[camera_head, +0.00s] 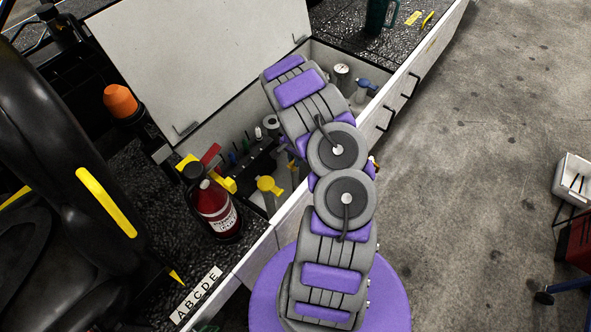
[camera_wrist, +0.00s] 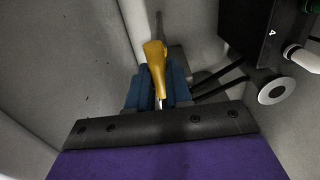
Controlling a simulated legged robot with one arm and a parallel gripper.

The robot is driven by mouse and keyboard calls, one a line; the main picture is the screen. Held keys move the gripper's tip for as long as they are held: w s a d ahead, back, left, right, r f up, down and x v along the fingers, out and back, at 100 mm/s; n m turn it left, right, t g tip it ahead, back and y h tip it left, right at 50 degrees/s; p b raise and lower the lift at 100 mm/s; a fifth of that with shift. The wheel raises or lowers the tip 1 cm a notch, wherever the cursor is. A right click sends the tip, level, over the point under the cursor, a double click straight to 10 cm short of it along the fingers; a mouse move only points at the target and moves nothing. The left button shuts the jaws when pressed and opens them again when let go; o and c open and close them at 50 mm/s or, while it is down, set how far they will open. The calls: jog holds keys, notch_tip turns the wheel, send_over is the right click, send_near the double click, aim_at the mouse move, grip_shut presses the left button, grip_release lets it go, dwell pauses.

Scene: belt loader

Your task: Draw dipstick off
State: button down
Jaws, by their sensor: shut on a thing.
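The dipstick's yellow handle (camera_wrist: 154,55) shows in the wrist view, between the blue fingers of my gripper (camera_wrist: 161,85). The gripper is shut on it. A short pale piece of stem shows below the handle, near the gripper's base. The rest of the dipstick is hidden, so I cannot tell how far it sits in its tube. In the head view my arm reaches over the open compartment (camera_head: 251,95) and hides the gripper and the dipstick. A separate yellow cap (camera_head: 269,184) shows at the near end of that compartment.
A raised white lid (camera_head: 205,50) stands along the compartment's left side. A black block (camera_wrist: 262,30) and a round metal disc (camera_wrist: 276,91) are right of the gripper. Floor at right is mostly clear.

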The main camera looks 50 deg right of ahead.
jog(key=shift+a+r, duration=0.2)
jog(key=shift+a, duration=0.55)
jog(key=shift+d, duration=0.45)
jog(key=shift+a+r, duration=0.1)
jog(key=shift+r, duration=0.25)
jog(key=shift+r, duration=0.3)
notch_tip(320, 180, up, 18)
jog(key=a+p, duration=0.1)
jog(key=p, duration=0.5)
jog(key=shift+w+a+p, duration=0.15)
jog(key=shift+a+p, duration=0.2)
jog(key=shift+a, duration=0.05)
dwell(2.3)
